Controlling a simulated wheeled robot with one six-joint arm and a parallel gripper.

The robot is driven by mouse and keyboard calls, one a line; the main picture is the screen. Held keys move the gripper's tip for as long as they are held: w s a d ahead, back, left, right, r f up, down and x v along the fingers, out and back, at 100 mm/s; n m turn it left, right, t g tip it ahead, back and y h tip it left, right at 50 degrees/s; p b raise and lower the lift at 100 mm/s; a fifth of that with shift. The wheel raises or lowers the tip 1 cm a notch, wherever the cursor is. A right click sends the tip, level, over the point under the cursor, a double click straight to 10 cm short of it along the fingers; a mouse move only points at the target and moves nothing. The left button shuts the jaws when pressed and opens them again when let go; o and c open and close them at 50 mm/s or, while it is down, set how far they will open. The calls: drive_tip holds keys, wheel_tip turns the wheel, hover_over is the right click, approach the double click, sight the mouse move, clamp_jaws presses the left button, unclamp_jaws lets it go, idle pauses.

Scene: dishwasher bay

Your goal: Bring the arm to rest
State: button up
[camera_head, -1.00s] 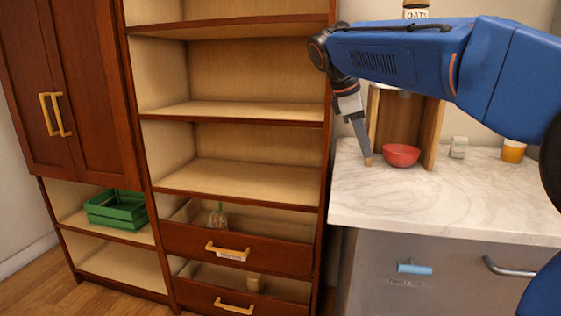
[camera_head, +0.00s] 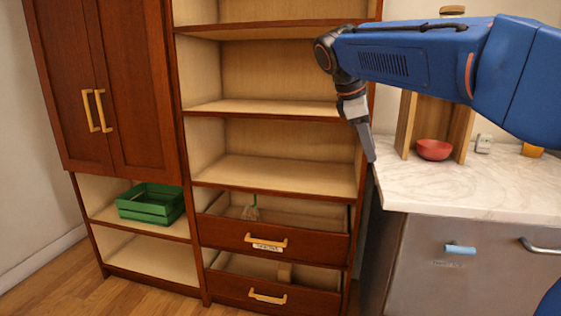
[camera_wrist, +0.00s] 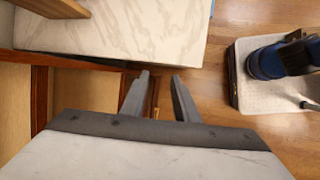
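My blue arm reaches in from the right in the head view. My gripper (camera_head: 371,158) points down at the left edge of the marble counter (camera_head: 450,190), in front of the shelf unit's right side. In the wrist view, the two grey fingers of my gripper (camera_wrist: 159,76) stand apart with nothing between them. It is open and empty.
A red bowl (camera_head: 434,150) sits on the counter by a wooden frame (camera_head: 406,125). Two drawers stand open, the upper (camera_head: 275,240) above the lower (camera_head: 270,290). A green crate (camera_head: 151,204) is on a low shelf.

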drive_tip(key=s+d+f+m+t+y, duration=0.1)
drive_tip(key=s+d+f+m+y, duration=0.1)
drive_tip(key=s+f+m, duration=0.5)
drive_tip(key=s+d+f+m+t+y, duration=0.1)
drive_tip(key=s+d+f+m, duration=0.3)
drive_tip(key=s+f, duration=1.6)
drive_tip(key=s+m+y, duration=0.1)
drive_tip(key=s+m, duration=0.2)
drive_tip(key=shift+d+m+t+y, duration=0.25)
drive_tip(key=shift+m+t+y, duration=0.15)
drive_tip(key=shift+s, duration=0.1)
